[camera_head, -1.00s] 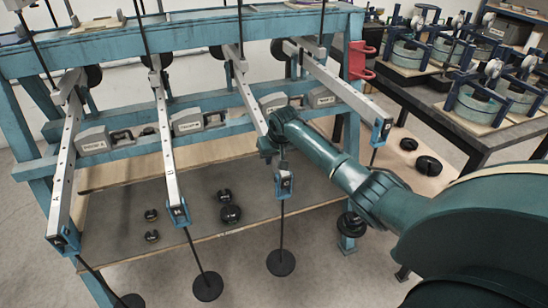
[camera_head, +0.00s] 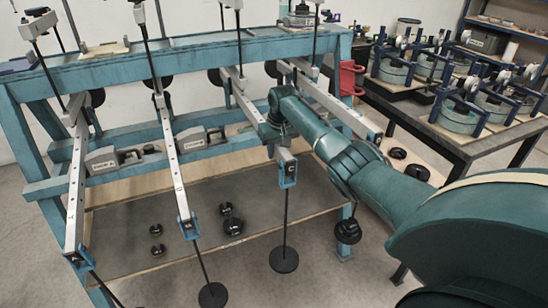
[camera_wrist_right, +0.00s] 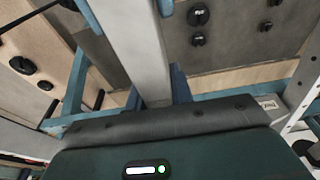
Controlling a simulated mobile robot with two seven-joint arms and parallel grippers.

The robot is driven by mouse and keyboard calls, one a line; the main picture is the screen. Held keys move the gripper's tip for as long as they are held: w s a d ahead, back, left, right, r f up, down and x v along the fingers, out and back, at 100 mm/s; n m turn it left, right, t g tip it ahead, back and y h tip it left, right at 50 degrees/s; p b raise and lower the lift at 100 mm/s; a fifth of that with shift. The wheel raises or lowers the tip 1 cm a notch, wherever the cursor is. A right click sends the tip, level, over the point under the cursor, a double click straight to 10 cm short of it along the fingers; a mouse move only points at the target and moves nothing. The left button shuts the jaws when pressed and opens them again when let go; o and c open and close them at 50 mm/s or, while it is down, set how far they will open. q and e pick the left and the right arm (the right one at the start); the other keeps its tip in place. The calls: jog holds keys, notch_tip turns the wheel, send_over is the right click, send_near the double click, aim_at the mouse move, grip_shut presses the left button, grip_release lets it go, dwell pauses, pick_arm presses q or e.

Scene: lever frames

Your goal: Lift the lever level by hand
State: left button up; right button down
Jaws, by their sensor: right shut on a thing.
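The lever (camera_head: 246,103) is a pale grey bar, third from the left, reaching forward from the blue frame (camera_head: 150,58). Its blue end piece (camera_head: 287,170) bears a letter like C. A thin rod hangs from it with a black round weight (camera_head: 284,259) at the bottom. My right gripper (camera_head: 268,133) is shut on this lever, a little behind the end piece; the fingers are mostly hidden by my arm. In the right wrist view the lever (camera_wrist_right: 137,45) runs straight out from the gripper. My left gripper is not in view.
Two similar levers (camera_head: 77,190) (camera_head: 170,150) slope down at the left. Another (camera_head: 335,107) lies right, partly behind my arm. Loose black weights (camera_head: 232,226) sit on the low shelf (camera_head: 130,250). A dark table (camera_head: 440,128) with equipment stands at the right.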

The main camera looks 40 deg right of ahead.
jog(key=shift+r, duration=0.2)
jog(key=c, duration=1.2)
grip_release()
jog(key=shift+f, duration=0.1)
jog(key=v, duration=1.2)
jog(key=shift+w, duration=0.1)
jog(key=shift+r, duration=0.65)
